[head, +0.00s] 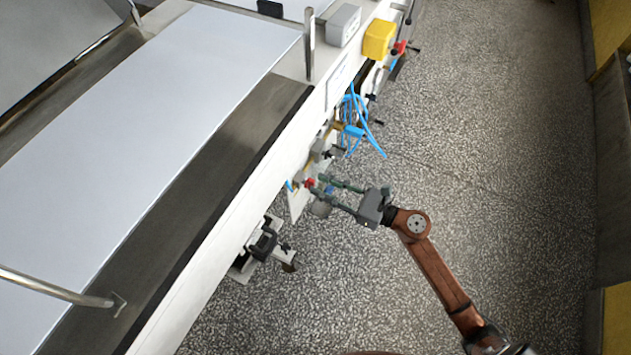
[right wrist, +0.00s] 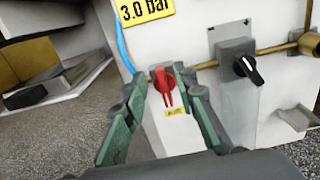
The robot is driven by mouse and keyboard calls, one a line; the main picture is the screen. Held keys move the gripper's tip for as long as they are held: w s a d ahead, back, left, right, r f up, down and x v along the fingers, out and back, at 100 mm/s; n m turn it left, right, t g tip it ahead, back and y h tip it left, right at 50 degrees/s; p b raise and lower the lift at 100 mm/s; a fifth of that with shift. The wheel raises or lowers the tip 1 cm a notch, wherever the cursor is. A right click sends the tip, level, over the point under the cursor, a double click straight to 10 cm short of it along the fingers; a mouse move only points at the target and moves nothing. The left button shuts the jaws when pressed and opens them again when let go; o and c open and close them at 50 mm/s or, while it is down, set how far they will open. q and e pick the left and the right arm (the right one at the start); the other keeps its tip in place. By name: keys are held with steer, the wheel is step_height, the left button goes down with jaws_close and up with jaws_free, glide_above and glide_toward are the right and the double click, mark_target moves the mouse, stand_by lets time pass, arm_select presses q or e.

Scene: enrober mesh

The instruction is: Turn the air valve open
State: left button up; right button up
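The air valve has a red handle (right wrist: 163,88), seen in the right wrist view on a white panel (right wrist: 227,105). The handle points down, across the line of the brass pipe (right wrist: 207,65). A small yellow label (right wrist: 178,112) is below it. My right gripper (right wrist: 160,78) is open, with one green finger on each side of the handle. I cannot tell whether either finger touches it. In the head view the right gripper (head: 320,185) reaches the machine's side, with the red handle (head: 309,183) just beyond its fingertips. My left gripper is not in view.
A black knob (right wrist: 248,68) on a grey block is to the right of the valve. A blue hose (right wrist: 124,45) and a yellow "3.0 bar" sign (right wrist: 145,8) are above it. Blue tubing (head: 354,125) hangs farther along the machine. The speckled floor (head: 480,180) beside it is clear.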

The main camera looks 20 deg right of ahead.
mark_target(311, 185)
steer(key=shift+x, duration=1.05)
jaws_close()
steer(key=shift+f, duration=0.1)
